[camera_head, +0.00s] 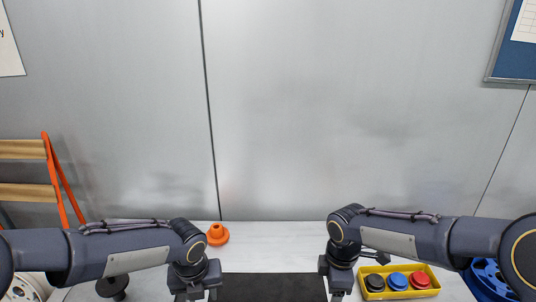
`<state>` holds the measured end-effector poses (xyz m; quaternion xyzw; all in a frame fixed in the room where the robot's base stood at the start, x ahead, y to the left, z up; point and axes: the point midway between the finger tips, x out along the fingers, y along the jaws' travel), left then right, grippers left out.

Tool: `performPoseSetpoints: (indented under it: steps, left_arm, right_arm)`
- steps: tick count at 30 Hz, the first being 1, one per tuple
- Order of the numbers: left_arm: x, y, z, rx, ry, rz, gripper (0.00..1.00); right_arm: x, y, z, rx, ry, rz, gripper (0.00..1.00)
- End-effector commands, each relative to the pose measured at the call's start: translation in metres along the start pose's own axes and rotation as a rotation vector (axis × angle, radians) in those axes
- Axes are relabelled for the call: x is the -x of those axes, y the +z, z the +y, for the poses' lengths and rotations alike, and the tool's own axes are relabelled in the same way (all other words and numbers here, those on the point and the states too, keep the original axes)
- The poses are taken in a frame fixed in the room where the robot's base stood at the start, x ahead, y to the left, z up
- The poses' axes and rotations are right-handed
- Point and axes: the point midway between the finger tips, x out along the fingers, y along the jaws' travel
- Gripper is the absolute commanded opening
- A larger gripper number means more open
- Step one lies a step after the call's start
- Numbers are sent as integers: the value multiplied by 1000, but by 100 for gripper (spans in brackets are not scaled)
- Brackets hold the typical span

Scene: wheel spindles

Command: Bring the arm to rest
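My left arm comes in from the left, and its gripper (196,294) points down over the near part of the white table (275,258). Its two fingers stand apart with nothing seen between them, and their tips are cut off by the bottom edge. My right arm comes in from the right, and its gripper (338,294) also points down at the bottom edge. Its fingers are mostly out of the picture, so I cannot tell whether they are open. An orange flanged spindle (217,234) stands on the table behind my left gripper.
A yellow box (399,294) with black, blue and red buttons sits right of my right gripper. A blue wheel (486,279) is partly behind my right arm. A black mat (270,288) lies between the grippers. A dark spindle (112,287) and a white wheel (27,288) are at left.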

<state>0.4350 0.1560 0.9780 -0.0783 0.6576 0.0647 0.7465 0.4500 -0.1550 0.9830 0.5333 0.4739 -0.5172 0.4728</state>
Motion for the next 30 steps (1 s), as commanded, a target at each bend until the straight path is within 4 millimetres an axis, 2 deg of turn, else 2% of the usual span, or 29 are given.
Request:
performPoseSetpoints:
  steps: [3,5,9,15,18,21,24,30]
  left_arm:
    - [32,-16,28,402,-27,-26,36]
    - [48,-30,42,664,-54,-30,36]
    - [78,-66,69,1299,-143,-5,36]
    - [103,-122,89,2171,-314,151,36]
    - [109,-144,90,2526,-391,286,36]
    - [112,-159,89,2783,-441,425,36]
    - [113,-168,87,2938,-465,531,36]
    - [114,-171,86,3007,-473,584,36]
  right_arm:
    - [33,25,-24,-211,45,42,67]
    - [48,38,-42,-350,65,77,67]
    - [74,61,-87,-679,97,178,67]
    - [91,77,-150,-1130,109,374,67]
    - [92,77,-175,-1314,95,475,67]
    - [90,75,-192,-1448,76,559,67]
    - [89,73,-201,-1530,58,613,67]
    - [88,72,-205,-1565,50,636,67]
